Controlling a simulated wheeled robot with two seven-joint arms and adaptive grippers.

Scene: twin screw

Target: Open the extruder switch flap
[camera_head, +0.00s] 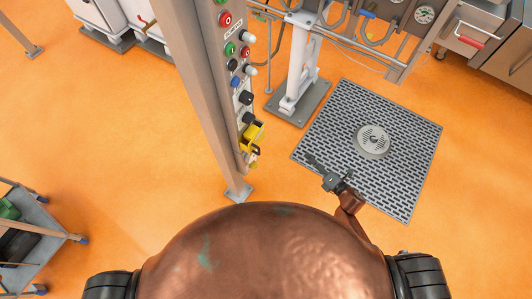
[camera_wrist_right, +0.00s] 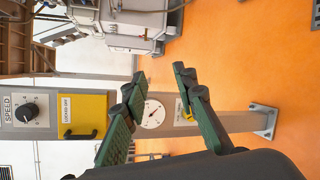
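The control post (camera_head: 232,100) carries a column of buttons and knobs, with yellow parts (camera_head: 254,131) near its lower end. In the right wrist view, a yellow flap (camera_wrist_right: 90,108) with a white label and a dark handle is on the panel, left of my fingers. A second yellow piece (camera_wrist_right: 187,112) shows partly behind one finger; I cannot tell which is the extruder flap. My right gripper (camera_head: 322,170) is to the right of the post, apart from it. In the wrist view its green-padded fingers (camera_wrist_right: 159,78) are spread with nothing between them. My left gripper is not in view.
A round white dial (camera_wrist_right: 152,113) and a black SPEED knob (camera_wrist_right: 29,112) are on the same panel. A floor grate (camera_head: 325,137) lies beyond my right gripper. A cart (camera_head: 38,235) stands at left. Orange floor around the post is clear.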

